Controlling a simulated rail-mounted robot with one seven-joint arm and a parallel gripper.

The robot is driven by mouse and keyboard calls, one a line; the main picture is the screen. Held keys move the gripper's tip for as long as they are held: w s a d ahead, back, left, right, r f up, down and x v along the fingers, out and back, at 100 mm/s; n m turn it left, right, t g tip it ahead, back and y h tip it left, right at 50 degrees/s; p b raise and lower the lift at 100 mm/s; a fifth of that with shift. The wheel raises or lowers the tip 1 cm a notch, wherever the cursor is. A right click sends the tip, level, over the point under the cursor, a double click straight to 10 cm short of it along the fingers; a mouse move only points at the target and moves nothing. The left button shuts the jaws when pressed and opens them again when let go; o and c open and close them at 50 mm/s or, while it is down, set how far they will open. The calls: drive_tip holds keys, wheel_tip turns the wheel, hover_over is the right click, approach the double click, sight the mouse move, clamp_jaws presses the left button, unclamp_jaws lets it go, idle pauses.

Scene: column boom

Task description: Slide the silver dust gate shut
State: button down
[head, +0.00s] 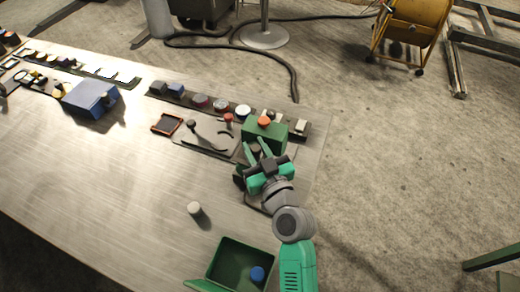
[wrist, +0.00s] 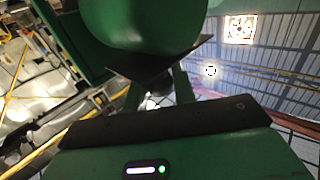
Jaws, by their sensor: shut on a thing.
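My gripper (head: 258,150) is at the front of a green box (head: 280,136) with an orange round top, near the right end of the bench. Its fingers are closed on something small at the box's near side. In the wrist view my gripper (wrist: 158,96) reaches up to a dark plate edge (wrist: 155,64) below a large green rounded body (wrist: 145,22). The fingertips and what they hold are mostly hidden there. I cannot make out the silver dust gate clearly in either view, nor how far it stands open.
A row of knobs and buttons (head: 200,100) runs along the bench's back edge. A lever plate (head: 208,136) lies left of the green box. A white cylinder (head: 194,209) stands alone on the bench. A green open bin (head: 222,262) holds a blue round thing (head: 258,274).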

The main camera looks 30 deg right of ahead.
sight(243, 153)
drive_tip(key=shift+w+a, duration=1.05)
drive_tip(key=shift+w, duration=0.1)
drive_tip(key=shift+f, duration=0.1)
drive_tip(key=shift+a, duration=0.1)
drive_tip(key=c, duration=1.2)
unclamp_jaws()
drive_tip(key=shift+w+a, duration=0.1)
drive_tip(key=shift+w, duration=0.05)
drive_tip(key=shift+o, duration=0.2)
drive_tip(key=s, duration=0.8)
